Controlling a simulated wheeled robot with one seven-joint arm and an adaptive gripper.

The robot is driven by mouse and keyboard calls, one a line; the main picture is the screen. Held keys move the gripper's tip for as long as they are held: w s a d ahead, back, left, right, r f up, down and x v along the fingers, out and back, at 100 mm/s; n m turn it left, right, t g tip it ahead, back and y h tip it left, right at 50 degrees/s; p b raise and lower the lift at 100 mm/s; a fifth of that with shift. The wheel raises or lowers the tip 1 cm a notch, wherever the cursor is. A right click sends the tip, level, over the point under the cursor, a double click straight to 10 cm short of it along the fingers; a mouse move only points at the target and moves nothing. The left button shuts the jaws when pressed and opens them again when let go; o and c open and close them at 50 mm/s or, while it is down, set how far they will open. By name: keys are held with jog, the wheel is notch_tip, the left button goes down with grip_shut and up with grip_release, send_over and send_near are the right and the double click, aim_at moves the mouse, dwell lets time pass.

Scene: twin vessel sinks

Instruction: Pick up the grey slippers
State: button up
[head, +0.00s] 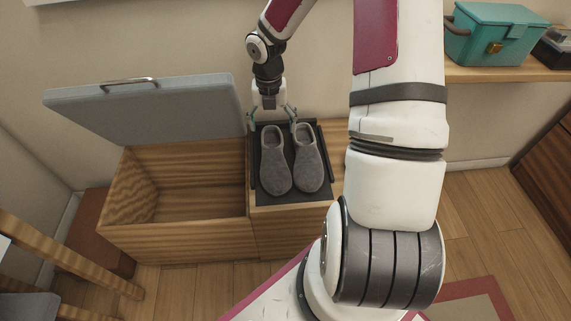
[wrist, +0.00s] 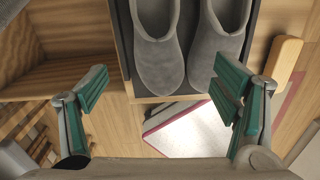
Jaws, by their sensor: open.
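The grey slippers (head: 291,161) lie side by side on a dark tray (head: 292,196) on top of the wooden bench. Their openings face the wall and their toes face me in the head view. In the wrist view the slippers (wrist: 192,45) fill the upper middle, with their toes pointing down. My gripper (head: 271,121) is at the wall-side end of the slippers, with its fingers spread. In the wrist view my gripper (wrist: 160,95) is open and empty, its green-padded fingers to either side of and below the slippers. Neither finger visibly touches them.
Left of the tray is an open wooden storage box (head: 180,190) with its grey padded lid (head: 145,108) raised. A teal case (head: 492,35) stands on a shelf at the upper right. Wooden chair parts (head: 70,255) are at the lower left.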

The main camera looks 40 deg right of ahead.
aim_at(273, 157)
jog(key=shift+w+d+f+n, duration=0.15)
jog(key=shift+f+n, duration=0.25)
jog(key=shift+f, duration=0.85)
notch_tip(273, 157, down, 8)
jog(key=b, duration=0.4)
jog(key=shift+w, duration=0.1)
notch_tip(273, 157, down, 5)
jog(key=b, duration=0.3)
jog(key=shift+w+f, duration=0.15)
jog(key=c, duration=1.1)
